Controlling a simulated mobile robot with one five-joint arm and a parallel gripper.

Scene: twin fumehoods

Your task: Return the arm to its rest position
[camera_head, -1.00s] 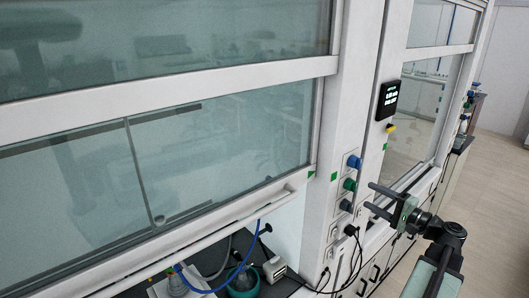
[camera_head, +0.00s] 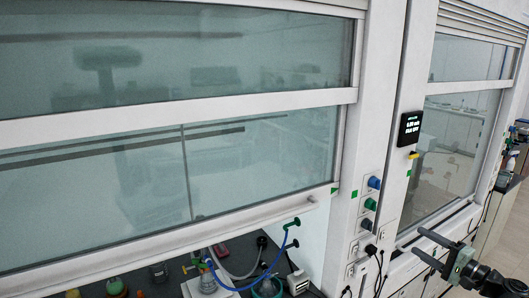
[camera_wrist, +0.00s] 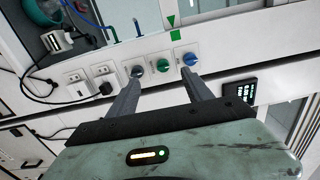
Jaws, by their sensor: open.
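My gripper (camera_head: 426,247) is at the lower right in the head view, in front of the fumehood's lower front panel. Its two dark fingers are apart and nothing is between them. In the wrist view my gripper (camera_wrist: 162,92) also shows open and empty, its fingers pointing toward the post with the valve knobs. The blue, green and grey-blue knobs (camera_head: 370,204) are on that post, left of my gripper and apart from it in the head view. My arm runs out of the picture at the lower right.
The left fumehood sash (camera_head: 180,110) is partly raised over a worktop with glassware (camera_head: 208,284) and blue tubing. A black display (camera_head: 410,128) is on the post. Black plugs and cables (camera_wrist: 104,88) hang by the sockets. Open floor (camera_head: 515,240) lies at the right.

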